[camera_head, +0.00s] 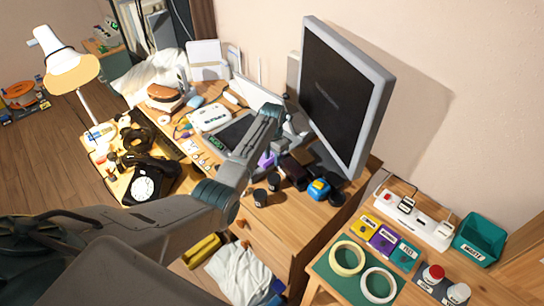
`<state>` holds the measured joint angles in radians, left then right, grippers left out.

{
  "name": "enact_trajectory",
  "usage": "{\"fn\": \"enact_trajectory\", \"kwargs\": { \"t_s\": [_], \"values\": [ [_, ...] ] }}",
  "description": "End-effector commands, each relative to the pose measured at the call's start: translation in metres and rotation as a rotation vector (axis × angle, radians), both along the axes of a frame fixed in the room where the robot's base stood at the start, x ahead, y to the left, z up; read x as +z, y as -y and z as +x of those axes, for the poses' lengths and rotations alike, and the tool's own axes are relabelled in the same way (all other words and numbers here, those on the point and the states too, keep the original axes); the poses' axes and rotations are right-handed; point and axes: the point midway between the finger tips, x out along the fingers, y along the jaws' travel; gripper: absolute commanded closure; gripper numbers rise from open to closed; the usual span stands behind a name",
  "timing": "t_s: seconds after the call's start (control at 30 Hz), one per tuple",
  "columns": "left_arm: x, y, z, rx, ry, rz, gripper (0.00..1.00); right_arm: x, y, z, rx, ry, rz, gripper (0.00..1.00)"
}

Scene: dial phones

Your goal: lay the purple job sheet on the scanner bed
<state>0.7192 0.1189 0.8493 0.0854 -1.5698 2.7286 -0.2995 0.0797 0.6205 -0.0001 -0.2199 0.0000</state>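The purple sheet (384,239), a small card with a label, lies flat on the low wooden table at the right, between a yellow card (369,225) and a teal card (405,253). What looks like the scanner bed (232,132) is a dark flat panel on the desk, with a pale raised lid behind it; my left arm partly covers it. My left gripper (279,147) is over the desk, beside the monitor and well apart from the purple sheet. Its fingers are too small and hidden to read. A small purple thing (266,160) shows just below it. My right gripper is out of view.
The large monitor (344,95) stands right of my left gripper. Small dark and blue items crowd the desk below it. A black phone (150,184) stands left.

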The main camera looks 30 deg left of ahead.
Motion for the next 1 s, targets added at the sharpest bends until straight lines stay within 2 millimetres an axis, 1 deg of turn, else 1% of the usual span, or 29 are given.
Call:
{"fn": "enact_trajectory", "kwargs": {
  "t_s": [0.07,0.17,0.4,0.5,0.6,0.77,1.0],
  "values": [
    [0.001,0.003,-0.001,-0.003,-0.004,-0.006,0.59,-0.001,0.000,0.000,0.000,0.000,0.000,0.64],
    [0.012,0.003,0.000,-0.003,-0.002,-0.006,0.59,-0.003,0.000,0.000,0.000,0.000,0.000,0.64],
    [0.061,0.001,0.001,-0.001,0.004,-0.004,0.59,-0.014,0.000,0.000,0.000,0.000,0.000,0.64],
    [0.079,0.000,0.001,0.000,0.003,-0.002,0.59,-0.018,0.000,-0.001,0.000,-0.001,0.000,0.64],
    [0.093,-0.001,0.001,0.000,0.002,-0.002,0.59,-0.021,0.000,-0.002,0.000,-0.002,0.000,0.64],
    [0.106,-0.001,0.001,0.000,0.001,-0.001,0.59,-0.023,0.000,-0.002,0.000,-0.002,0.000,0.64],
    [0.107,-0.001,0.000,0.000,0.000,-0.001,0.59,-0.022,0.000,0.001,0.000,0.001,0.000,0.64]
  ]
}}
